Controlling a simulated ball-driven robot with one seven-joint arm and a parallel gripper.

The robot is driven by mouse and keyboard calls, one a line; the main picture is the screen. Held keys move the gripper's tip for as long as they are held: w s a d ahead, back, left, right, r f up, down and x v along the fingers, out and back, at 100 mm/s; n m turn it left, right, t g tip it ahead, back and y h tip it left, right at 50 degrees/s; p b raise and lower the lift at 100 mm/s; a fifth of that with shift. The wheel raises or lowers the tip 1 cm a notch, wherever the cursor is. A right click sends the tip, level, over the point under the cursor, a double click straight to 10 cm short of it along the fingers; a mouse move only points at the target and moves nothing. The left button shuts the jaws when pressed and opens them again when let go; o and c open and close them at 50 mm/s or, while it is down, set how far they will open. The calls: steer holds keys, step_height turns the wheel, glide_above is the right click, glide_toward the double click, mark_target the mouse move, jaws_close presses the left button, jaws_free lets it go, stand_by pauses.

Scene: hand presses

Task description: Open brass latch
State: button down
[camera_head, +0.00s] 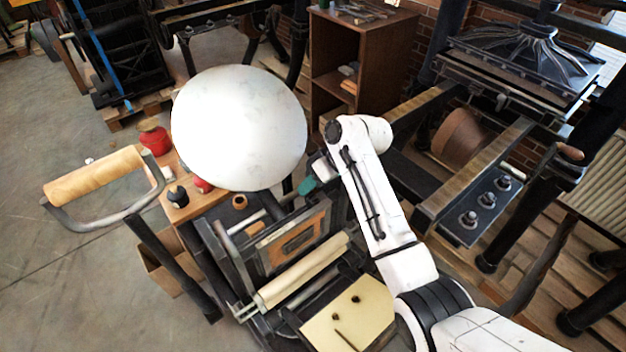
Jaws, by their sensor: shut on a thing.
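My gripper (307,186) is at the end of my white arm, just right of the large pale disc of a small hand press (228,232). Its teal tip points down and left beside the press's upper bed. The gripper is small in view and partly hidden by my arm. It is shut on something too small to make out. I cannot clearly pick out a brass latch. A brown framed form (312,236) stands tilted in the press just below my gripper.
The round disc (238,128) stands close left of my gripper. A roller (302,272) and a cream board (350,315) lie below. A wood-handled lever (95,175) juts left. A larger press (475,170) stands right, a wooden shelf (375,35) behind. Open floor lies left.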

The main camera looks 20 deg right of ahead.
steer(key=shift+w+a+r+g, duration=0.15)
steer(key=shift+w+g, duration=0.15)
steer(key=shift+w, duration=0.05)
stand_by(0.4)
steer(key=c, duration=1.2)
jaws_free()
steer(key=shift+o, duration=1)
steer(key=shift+f, duration=0.2)
steer(key=b+v, duration=0.1)
steer(key=v, duration=1)
steer(key=shift+w+a, duration=0.2)
steer(key=shift+a, duration=0.05)
